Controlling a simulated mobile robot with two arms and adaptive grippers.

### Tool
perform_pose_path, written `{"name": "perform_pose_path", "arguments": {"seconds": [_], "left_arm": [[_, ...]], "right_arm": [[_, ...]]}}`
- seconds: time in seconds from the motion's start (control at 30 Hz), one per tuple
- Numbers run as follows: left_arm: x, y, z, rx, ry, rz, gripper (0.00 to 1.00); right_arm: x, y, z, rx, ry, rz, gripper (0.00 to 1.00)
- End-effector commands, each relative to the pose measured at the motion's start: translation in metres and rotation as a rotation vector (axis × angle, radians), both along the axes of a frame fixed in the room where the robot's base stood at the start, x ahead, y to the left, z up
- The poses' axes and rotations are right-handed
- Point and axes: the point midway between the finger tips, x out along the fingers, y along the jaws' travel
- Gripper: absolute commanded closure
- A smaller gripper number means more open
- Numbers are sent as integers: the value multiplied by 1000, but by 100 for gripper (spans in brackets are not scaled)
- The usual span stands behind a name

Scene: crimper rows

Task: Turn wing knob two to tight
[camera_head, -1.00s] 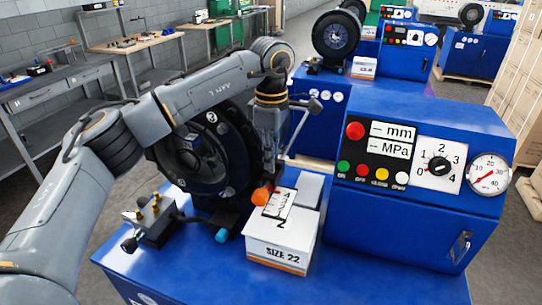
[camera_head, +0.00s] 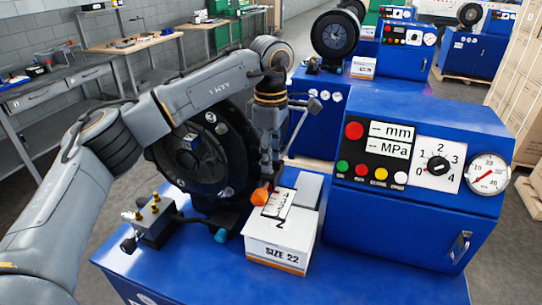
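My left arm reaches in from the left over the nearest blue machine. Its gripper (camera_head: 269,172) points down just beside the big black crimper wheel. An orange piece (camera_head: 260,196), perhaps a wing knob, shows at the fingertips, next to a white card with printed numbers (camera_head: 279,204). The fingers are small and partly merge with the dark wheel, so I cannot tell whether they are closed on it. No number on the orange piece is readable. My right gripper is not in view.
A white "SIZE 22" box (camera_head: 277,246) stands in front of the wheel. A fixture with brass knobs (camera_head: 154,216) and a teal-ended handle (camera_head: 221,236) sit to the left. The control box (camera_head: 420,205) with dial and gauge is at right. More machines stand behind.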

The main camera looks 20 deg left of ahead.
Motion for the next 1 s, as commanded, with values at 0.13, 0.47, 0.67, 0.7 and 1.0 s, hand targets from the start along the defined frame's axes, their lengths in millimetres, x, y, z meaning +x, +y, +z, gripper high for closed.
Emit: {"name": "perform_pose_path", "arguments": {"seconds": [0.13, 0.47, 0.67, 0.7, 1.0], "left_arm": [[1, -1, 20, 0, -4, 0, 66], [1, -2, 89, -1, -5, 0, 66], [1, -1, 113, 0, -3, -1, 66], [1, -1, 116, 0, -3, -1, 66], [0, -1, 118, -1, -1, -2, 66]], "right_arm": [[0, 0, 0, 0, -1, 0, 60], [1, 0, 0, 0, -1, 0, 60], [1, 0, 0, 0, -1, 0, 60], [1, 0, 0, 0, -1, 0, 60], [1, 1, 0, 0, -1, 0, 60]]}}
